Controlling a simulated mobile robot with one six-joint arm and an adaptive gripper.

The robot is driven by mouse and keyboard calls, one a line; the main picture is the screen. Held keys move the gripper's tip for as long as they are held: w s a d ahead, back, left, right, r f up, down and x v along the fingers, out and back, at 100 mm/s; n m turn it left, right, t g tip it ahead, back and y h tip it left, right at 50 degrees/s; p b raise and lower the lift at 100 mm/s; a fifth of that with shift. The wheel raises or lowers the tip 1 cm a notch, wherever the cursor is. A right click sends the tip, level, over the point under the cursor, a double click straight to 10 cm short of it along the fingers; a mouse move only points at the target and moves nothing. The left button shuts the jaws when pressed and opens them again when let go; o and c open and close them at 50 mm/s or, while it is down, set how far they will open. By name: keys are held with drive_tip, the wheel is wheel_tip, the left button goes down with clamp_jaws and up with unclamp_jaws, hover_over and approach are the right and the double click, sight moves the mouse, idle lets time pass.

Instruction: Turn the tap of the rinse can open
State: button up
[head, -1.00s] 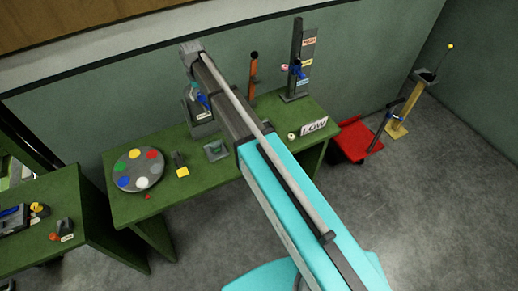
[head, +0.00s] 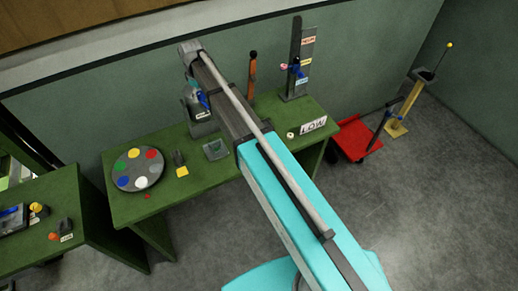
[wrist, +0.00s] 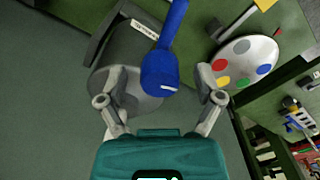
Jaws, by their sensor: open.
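The rinse can is a grey cylinder (wrist: 118,52) with a small white label, at the upper left of the wrist view. Its tap has a blue lever (wrist: 165,50) with a thick rounded end. My gripper (wrist: 162,72) is open, one finger on each side of the rounded end, with visible gaps. I cannot tell the exact depth between fingers and lever. In the head view the can (head: 203,129) stands at the back of the green bench, partly behind my arm, with blue (head: 203,101) showing on it. My gripper is not clearly visible there.
A round palette (head: 137,169) with coloured patches lies on the green bench (head: 205,177), near a yellow block (head: 182,171). An orange-brown post (head: 252,70), a grey stand (head: 297,65) and a LOW sign (head: 313,124) are to the right. A red cart (head: 352,140) stands on the floor.

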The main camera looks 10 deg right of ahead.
sight(201, 93)
drive_tip(key=n, duration=0.3)
drive_tip(key=shift+r+n, duration=0.2)
drive_tip(key=shift+n, duration=0.2)
wheel_tip(201, 93, up, 14)
drive_tip(key=p, duration=1.4)
drive_tip(key=s+d+f+m+b, duration=0.3)
drive_tip(key=s+d+f+b, duration=0.3)
drive_tip(key=f+b, duration=0.3)
drive_tip(key=s+d+f+m+b, duration=0.4)
drive_tip(key=s+d+f+b, duration=0.2)
drive_tip(key=f+b, duration=0.4)
drive_tip(key=s+d+f+m+b, duration=0.4)
drive_tip(key=s+d+f+b, duration=0.3)
drive_tip(key=f+b, duration=0.3)
drive_tip(key=shift+f, duration=0.3)
idle(0.4)
drive_tip(key=s+d+m, duration=0.3)
drive_tip(key=s, duration=0.3)
drive_tip(key=shift+s+d+m, duration=0.3)
drive_tip(key=shift+s+d, duration=0.05)
drive_tip(key=shift+s, duration=0.05)
